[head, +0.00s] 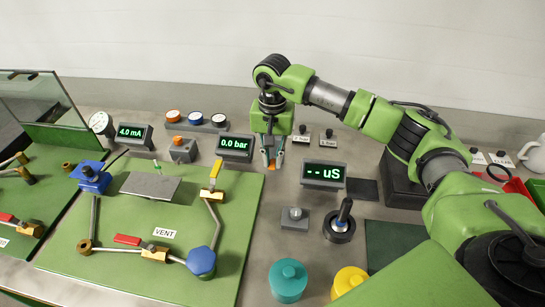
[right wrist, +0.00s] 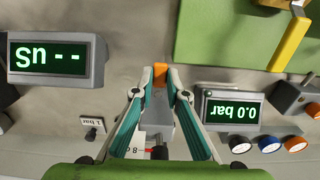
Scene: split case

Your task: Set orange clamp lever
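The orange clamp lever (right wrist: 159,73) shows as a small orange end between my right fingertips in the right wrist view. In the head view the lever (head: 272,163) is a small orange spot under the gripper, mostly covered by the fingers. My right gripper (head: 272,156) points down at the bench behind the green plate, its fingers on either side of the lever. In the right wrist view the fingertips (right wrist: 160,82) are close together around it. I cannot tell whether they press on it. A grey part lies between the fingers. My left gripper is not in view.
The "0.0 bar" display (head: 235,147) stands left of the gripper and the "--uS" display (head: 323,174) to its right. The green plate (head: 120,270) carries pipes and a yellow-handled valve (head: 213,180). Teal (head: 288,280) and yellow (head: 349,281) jars stand in front.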

